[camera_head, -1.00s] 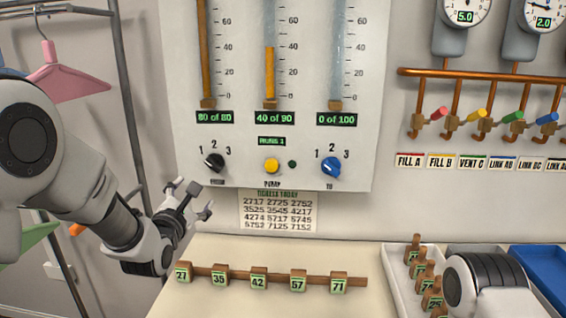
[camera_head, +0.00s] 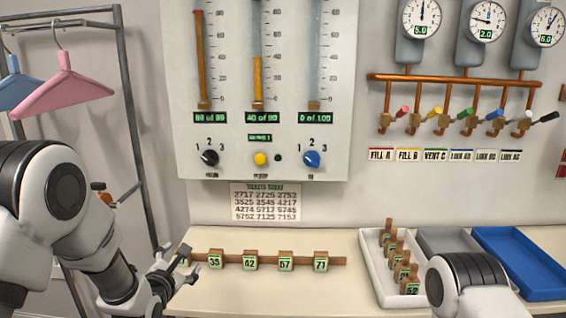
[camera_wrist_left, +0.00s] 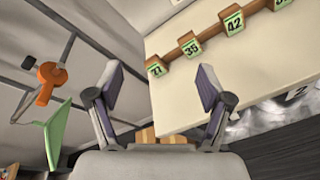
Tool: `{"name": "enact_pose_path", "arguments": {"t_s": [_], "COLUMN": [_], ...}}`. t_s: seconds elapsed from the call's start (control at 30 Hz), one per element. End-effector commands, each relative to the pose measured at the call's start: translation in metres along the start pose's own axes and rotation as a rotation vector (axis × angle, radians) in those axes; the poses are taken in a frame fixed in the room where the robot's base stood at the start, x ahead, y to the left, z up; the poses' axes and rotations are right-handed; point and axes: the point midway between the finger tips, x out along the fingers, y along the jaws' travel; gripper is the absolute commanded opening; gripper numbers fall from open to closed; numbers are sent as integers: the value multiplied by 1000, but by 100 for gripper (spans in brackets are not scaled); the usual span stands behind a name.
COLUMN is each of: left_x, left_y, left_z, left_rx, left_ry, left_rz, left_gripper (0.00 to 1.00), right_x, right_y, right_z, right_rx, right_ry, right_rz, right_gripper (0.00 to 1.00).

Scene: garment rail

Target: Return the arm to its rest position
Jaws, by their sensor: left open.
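My left gripper (camera_head: 178,273) is open and empty, near the left end of the table in the head view. In the left wrist view its two fingers (camera_wrist_left: 158,90) stand apart with the table's edge between and beyond them. My right arm shows only as a rounded link at the lower right of the head view; its gripper is out of view. A wooden rail with numbered tags (camera_head: 250,260) lies on the table just right of my left gripper, which covers its left end. The rail's tags (camera_wrist_left: 190,46) also show in the left wrist view, apart from the fingers.
The garment rail (camera_head: 135,120) with a pink hanger (camera_head: 65,90) stands at left. A panel (camera_head: 270,170) with gauges and knobs is on the wall. A white tray (camera_head: 368,268) of tagged pegs, a grey tray and a blue tray (camera_head: 525,262) stand at right.

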Motion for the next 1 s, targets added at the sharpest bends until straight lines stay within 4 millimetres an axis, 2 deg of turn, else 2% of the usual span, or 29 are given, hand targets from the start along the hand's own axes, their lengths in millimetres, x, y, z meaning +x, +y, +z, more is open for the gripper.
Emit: {"name": "enact_pose_path", "arguments": {"t_s": [0.17, 0.27, 0.3, 0.37, 0.4, 0.47, 0.5, 0.57, 0.6, 0.7, 0.8, 0.9, 1.0], "left_x": [-15, -40, -56, -85, -107, -145, -172, -216, -242, -291, -319, -330, -331], "left_y": [-58, -104, -124, -154, -172, -198, -213, -233, -242, -252, -254, -255, -256], "left_z": [-76, -136, -162, -199, -222, -254, -273, -297, -307, -318, -318, -318, -319], "left_rx": [6, 91, 152, 270, 363, 520, 640, 842, 974, 1291, 1580, 1796, 1920], "left_ry": [145, 264, 314, 382, 418, 455, 463, 437, 393, 204, -56, -296, -445], "left_rz": [-111, -221, -281, -388, -470, -612, -722, -907, -1025, -1278, -1455, -1543, -1569], "left_gripper": [79, 79, 79, 79, 79, 79, 79, 79, 79, 79, 79, 79, 79], "right_x": [0, 0, 0, 0, 0, 0, 0, 0, 0, 0, 0, 0, 0], "right_y": [0, 0, 0, 0, 0, 0, 0, 0, 0, 0, 0, 0, 0], "right_z": [0, 0, 0, 0, 0, 0, 0, 0, 0, 0, 0, 0, 0], "right_rx": [0, 0, 0, 0, 0, 0, 0, 0, 0, 0, 0, 0, 0], "right_ry": [0, 0, 0, 0, 0, 0, 0, 0, 0, 0, 0, 0, 0], "right_rz": [0, 0, 0, 0, 0, 0, 0, 0, 0, 0, 0, 0, 0], "right_gripper": [0, 0, 0, 0, 0, 0, 0, 0, 0, 0, 0, 0, 0]}}
